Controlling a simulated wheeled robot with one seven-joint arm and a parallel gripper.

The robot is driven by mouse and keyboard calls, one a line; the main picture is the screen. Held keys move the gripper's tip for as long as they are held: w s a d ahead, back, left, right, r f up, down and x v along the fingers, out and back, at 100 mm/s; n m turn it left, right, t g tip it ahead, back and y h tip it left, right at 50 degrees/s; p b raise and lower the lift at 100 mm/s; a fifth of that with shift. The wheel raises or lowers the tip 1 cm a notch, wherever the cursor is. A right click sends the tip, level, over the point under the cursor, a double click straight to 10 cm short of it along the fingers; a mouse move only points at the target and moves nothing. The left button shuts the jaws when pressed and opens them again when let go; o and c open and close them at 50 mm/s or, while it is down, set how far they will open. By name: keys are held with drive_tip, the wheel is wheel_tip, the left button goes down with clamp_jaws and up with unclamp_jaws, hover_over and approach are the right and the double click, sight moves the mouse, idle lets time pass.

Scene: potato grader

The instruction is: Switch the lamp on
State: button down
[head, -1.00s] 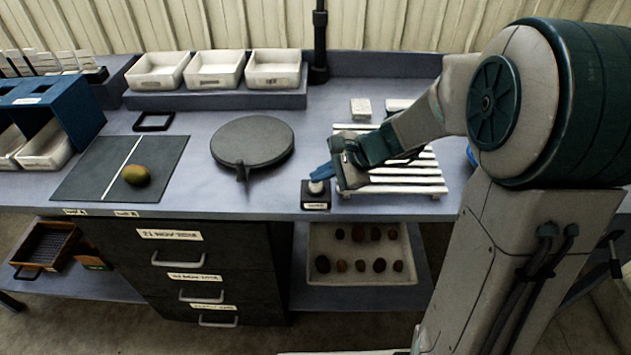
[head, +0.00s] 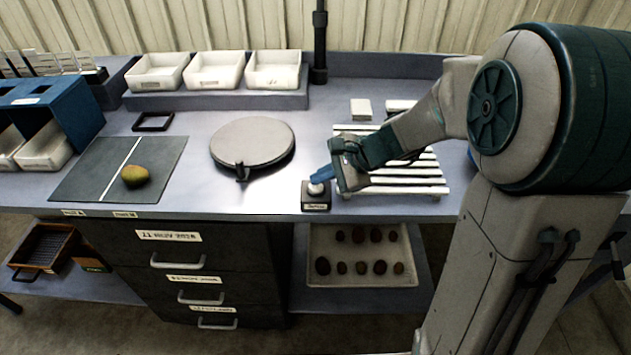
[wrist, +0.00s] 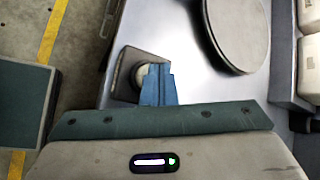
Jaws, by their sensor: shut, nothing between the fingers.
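A small dark switch box (head: 316,204) with a pale round button (head: 316,188) on top and a label on its front stands at the table's front edge. In the wrist view, the box (wrist: 125,72) and part of the button (wrist: 139,74) show beyond my fingertips. My gripper (head: 321,175) is shut and empty, with its blue fingertips at the button; in the wrist view the fingertips (wrist: 157,84) cover part of it. Whether they press it or just touch it, I cannot tell. A black lamp post (head: 319,45) rises at the back; its head is out of view. The tabletop is brightly lit.
A round grey plate (head: 252,143) lies left of the box. A white slatted rack (head: 415,185) stands under my forearm. A potato (head: 135,175) lies on a dark mat (head: 90,180) at the left. White bins (head: 215,84) line the back.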

sight(321, 186)
drive_tip(key=shift+r, duration=0.2)
drive_tip(key=shift+r+p, duration=2.4)
drive_tip(key=shift+r, duration=0.6)
